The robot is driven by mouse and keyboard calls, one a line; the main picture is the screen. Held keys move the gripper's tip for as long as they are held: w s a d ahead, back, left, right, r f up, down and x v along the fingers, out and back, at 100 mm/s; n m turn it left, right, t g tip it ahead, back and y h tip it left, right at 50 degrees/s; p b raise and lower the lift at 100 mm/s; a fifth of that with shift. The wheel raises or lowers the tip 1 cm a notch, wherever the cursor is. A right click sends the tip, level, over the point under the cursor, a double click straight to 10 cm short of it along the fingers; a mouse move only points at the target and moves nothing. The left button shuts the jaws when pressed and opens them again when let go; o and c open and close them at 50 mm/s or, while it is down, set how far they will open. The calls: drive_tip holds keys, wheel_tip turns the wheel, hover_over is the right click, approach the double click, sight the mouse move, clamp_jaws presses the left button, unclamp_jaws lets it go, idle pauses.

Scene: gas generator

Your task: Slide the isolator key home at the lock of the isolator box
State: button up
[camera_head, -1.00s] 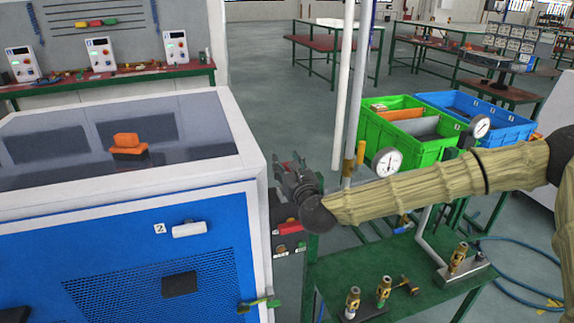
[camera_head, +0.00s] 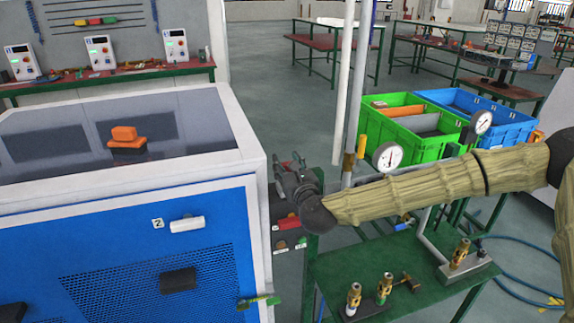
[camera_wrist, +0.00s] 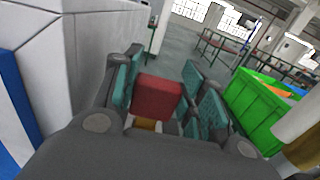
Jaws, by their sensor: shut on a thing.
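My gripper (camera_head: 290,165) reaches past the right corner of the blue and white machine. In the wrist view its teal-padded fingers (camera_wrist: 160,98) are closed on a red block (camera_wrist: 158,95), which I take for the head of the isolator key. A yellowish part shows just below the block. In the head view only a small red spot of it shows between the fingertips. Below my gripper, a dark panel with a red part (camera_head: 288,223) stands beside the machine; it may be the isolator box. The lock and the key's tip cannot be made out.
The white machine corner (camera_head: 255,180) is close on the left. A grey pole (camera_head: 354,120) stands to the right, with a green crate (camera_head: 445,145) beyond. A green table (camera_head: 340,270) with brass fittings is below my arm.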

drive_tip(key=shift+f, duration=0.3)
drive_tip(key=o, duration=1.1)
drive_tip(key=shift+s, duration=0.15)
drive_tip(key=v, duration=1.1)
drive_tip(key=shift+s+d, duration=0.2)
drive_tip(key=shift+s, duration=0.15)
